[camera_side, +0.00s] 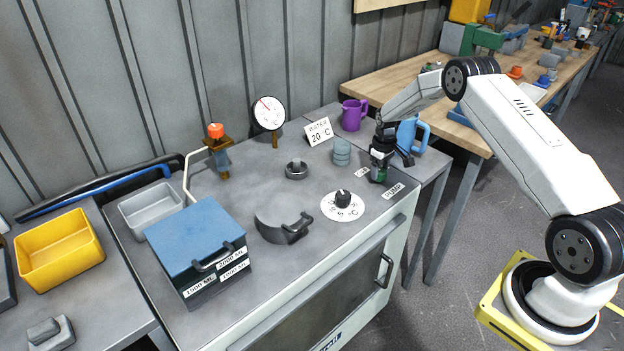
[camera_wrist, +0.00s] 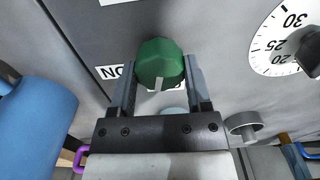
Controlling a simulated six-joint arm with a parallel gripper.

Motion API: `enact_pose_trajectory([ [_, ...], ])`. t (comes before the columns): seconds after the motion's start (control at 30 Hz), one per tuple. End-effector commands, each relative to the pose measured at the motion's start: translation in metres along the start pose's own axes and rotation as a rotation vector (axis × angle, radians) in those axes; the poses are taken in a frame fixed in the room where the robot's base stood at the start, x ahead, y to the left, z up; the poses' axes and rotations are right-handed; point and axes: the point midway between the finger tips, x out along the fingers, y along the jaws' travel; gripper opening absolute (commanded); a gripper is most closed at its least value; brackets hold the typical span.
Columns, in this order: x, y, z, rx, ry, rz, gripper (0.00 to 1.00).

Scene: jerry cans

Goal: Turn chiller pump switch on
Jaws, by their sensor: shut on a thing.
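The pump switch is a green knob (camera_side: 381,178) near the right edge of the grey bench top, between two small white labels. The nearer label (camera_side: 394,190) reads PUMP. In the wrist view the green knob (camera_wrist: 160,62) sits between the two fingers, with a white mark on its side that faces my gripper's body. My gripper (camera_side: 380,171) points down over the knob and is shut on it. In the wrist view my gripper (camera_wrist: 159,76) has one finger on each side of the knob. The label behind the left finger is partly hidden.
A temperature dial (camera_side: 342,205) with a black knob lies left of my gripper. A blue mug (camera_side: 408,135) and a purple mug (camera_side: 352,115) stand close behind. A stacked grey-blue cylinder (camera_side: 342,152), a sign (camera_side: 318,131) and a blue-lidded box (camera_side: 196,240) are further left.

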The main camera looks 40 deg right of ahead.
Motion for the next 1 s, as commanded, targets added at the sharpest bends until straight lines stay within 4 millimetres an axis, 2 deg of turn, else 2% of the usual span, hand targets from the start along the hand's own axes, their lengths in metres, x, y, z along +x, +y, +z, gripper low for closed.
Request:
enact_pose_trajectory([
  [0.6,0.0000,-0.0002,0.0006,0.563,-0.003,0.000,0.04],
  [1.0,0.0001,-0.0004,0.0007,0.786,-0.003,0.000,0.04],
])
